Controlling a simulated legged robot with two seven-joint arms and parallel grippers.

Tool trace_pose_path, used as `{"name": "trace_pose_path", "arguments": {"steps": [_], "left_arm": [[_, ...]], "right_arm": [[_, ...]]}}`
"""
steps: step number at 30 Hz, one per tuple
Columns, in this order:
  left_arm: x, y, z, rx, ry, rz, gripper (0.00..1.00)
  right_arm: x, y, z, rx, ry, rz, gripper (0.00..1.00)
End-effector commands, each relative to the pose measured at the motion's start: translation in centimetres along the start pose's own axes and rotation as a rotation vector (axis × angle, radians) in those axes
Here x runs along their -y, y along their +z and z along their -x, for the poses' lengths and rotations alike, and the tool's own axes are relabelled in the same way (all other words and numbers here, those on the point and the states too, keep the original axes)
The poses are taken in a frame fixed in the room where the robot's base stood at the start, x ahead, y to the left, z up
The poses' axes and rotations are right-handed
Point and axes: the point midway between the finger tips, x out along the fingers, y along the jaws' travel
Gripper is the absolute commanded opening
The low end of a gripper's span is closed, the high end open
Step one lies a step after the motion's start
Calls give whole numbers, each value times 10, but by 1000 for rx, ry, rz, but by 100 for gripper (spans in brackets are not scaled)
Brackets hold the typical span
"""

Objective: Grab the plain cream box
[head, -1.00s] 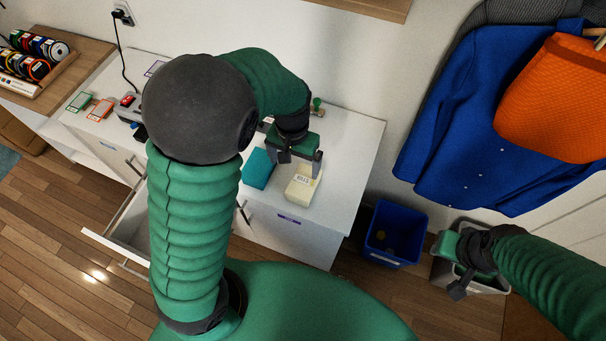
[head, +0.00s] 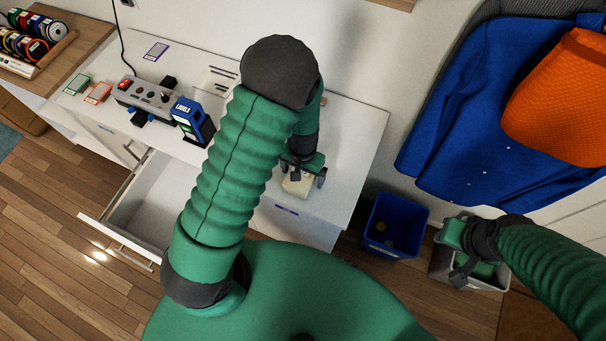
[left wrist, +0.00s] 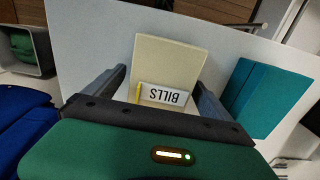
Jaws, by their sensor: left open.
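A cream box (head: 297,188) lies on the white cabinet top, partly covered by my left gripper (head: 303,178) in the head view. In the left wrist view the cream box (left wrist: 170,62) carries a white label reading BILLS and a small yellow strip. My left gripper (left wrist: 158,95) is open, with one finger on each side of the box's near end; a gap shows beside the fingers. I cannot tell how far down they reach. My right gripper (head: 463,254) hangs over a grey bin, away from the box; its jaws are unclear.
A teal box (left wrist: 268,97) lies beside the cream one; my arm hides it in the head view. A drawer (head: 150,205) is open. A blue bin (head: 396,225) stands right of the cabinet.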

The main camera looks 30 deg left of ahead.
Motion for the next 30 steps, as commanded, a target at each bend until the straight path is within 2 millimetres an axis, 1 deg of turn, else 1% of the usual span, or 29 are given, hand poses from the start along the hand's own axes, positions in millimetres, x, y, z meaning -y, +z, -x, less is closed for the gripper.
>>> {"name": "trace_pose_path", "arguments": {"steps": [2,17,25,30], "left_arm": [[0,0,0,0,0,0,93],[0,-1,0,1,0,0,28],[0,-1,1,0,0,0,27],[0,-1,10,-2,-1,-1,27]], "right_arm": [[0,0,0,0,0,0,32],[0,0,0,0,0,0,32],[0,0,0,0,0,0,32],[0,0,-1,0,0,0,32]]}}
